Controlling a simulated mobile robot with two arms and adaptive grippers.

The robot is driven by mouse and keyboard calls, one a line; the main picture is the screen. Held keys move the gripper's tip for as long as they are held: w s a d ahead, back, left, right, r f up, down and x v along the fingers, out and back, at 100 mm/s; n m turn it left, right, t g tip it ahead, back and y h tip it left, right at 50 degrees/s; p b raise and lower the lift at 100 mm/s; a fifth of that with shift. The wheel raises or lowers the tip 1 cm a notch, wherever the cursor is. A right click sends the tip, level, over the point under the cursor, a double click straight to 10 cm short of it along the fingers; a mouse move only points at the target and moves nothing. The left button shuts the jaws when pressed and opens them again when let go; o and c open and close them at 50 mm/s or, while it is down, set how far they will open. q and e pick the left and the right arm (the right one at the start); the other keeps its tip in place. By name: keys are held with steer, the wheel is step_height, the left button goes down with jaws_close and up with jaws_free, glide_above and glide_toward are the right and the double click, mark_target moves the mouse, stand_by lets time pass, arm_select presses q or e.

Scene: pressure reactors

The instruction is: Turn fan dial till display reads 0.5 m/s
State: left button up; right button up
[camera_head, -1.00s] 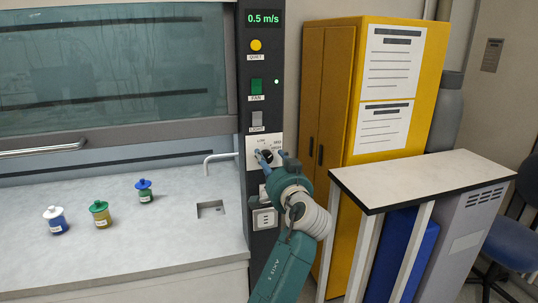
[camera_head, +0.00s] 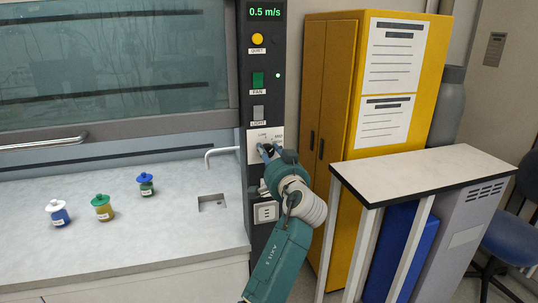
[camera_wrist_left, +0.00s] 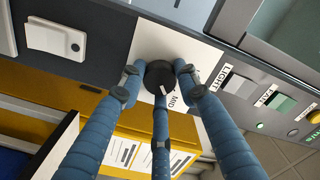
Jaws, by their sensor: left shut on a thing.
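The display (camera_head: 265,12) at the top of the dark control column reads 0.5 m/s in green. The fan dial (camera_wrist_left: 158,74) is a round black knob on a white plate in the left wrist view, with a white mark near the MID lettering. My left gripper (camera_head: 268,151) reaches the white plate (camera_head: 254,136) from below in the head view. In the left wrist view its blue fingers (camera_wrist_left: 160,88) are shut around the dial, on both sides and below. The fingers mostly hide the dial in the head view. My right gripper is out of view.
Above the plate are the light switch (camera_head: 258,112), green fan switch (camera_head: 258,80) and yellow quiet button (camera_head: 257,39). A socket (camera_head: 266,212) is below. Several small bottles stand on the bench (camera_head: 130,255) at left. A yellow cabinet (camera_head: 330,120) and small table (camera_head: 430,170) stand right.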

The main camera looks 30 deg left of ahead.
arm_select(q)
steer(key=shift+n+b, duration=0.4)
steer(key=shift+b, duration=0.35)
steer(key=shift+r, duration=0.3)
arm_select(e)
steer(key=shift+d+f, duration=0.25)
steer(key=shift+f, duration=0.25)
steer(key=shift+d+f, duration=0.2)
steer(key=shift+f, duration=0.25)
arm_select(q)
steer(key=o, duration=1.1)
steer(key=shift+o, duration=0.2)
steer(key=shift+d, duration=0.1)
steer(key=shift+d+f, duration=0.1)
steer(key=shift+f, duration=0.1)
steer(key=v, duration=0.7)
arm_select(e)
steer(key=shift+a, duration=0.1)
arm_select(q)
steer(key=shift+s, duration=0.1)
